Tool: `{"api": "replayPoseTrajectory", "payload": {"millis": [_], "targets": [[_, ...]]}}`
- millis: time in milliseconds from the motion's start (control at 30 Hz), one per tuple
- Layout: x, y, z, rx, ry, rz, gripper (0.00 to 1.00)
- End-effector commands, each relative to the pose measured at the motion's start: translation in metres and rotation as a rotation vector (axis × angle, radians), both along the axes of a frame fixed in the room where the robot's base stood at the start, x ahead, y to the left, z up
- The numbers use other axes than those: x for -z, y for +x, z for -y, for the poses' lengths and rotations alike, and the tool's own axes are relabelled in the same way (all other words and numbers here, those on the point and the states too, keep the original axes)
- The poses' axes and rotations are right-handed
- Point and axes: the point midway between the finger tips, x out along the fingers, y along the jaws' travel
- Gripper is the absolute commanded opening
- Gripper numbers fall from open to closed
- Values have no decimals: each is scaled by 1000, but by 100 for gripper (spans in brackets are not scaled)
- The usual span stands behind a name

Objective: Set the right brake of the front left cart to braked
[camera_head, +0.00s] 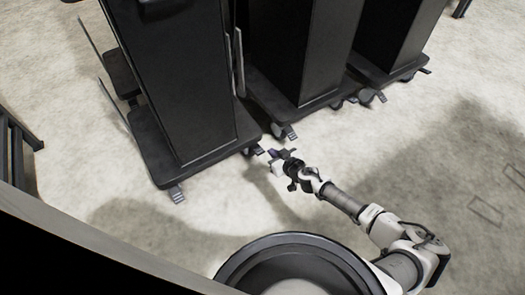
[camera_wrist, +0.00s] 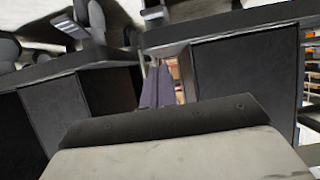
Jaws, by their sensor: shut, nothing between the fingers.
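The front left cart (camera_head: 180,90) is a tall black cart on a dark base with casters, at the left of the head view. Its right brake pedal (camera_head: 254,150), small and grey, sticks out at the right front corner of its base. Its left brake pedal (camera_head: 176,194) shows at the left front corner. My gripper (camera_head: 271,153) is just right of the right pedal, low near the floor; I cannot tell whether it touches. In the wrist view its purple fingers (camera_wrist: 158,86) are together with nothing between them. The pedal's exact tilt is too small to tell.
A second black cart (camera_head: 298,50) stands right of the first, its brake pedal (camera_head: 289,132) close behind my gripper. A third cart (camera_head: 398,40) is farther right. Pale floor (camera_head: 450,110) is free at the right. A dark frame (camera_head: 18,150) stands at the left edge.

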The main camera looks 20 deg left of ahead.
Motion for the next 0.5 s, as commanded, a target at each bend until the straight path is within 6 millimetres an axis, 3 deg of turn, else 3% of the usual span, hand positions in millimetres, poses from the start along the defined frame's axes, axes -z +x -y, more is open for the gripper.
{"api": "replayPoseTrajectory", "payload": {"millis": [500], "targets": [[42,46,-61,-5,-3,2,0]]}}
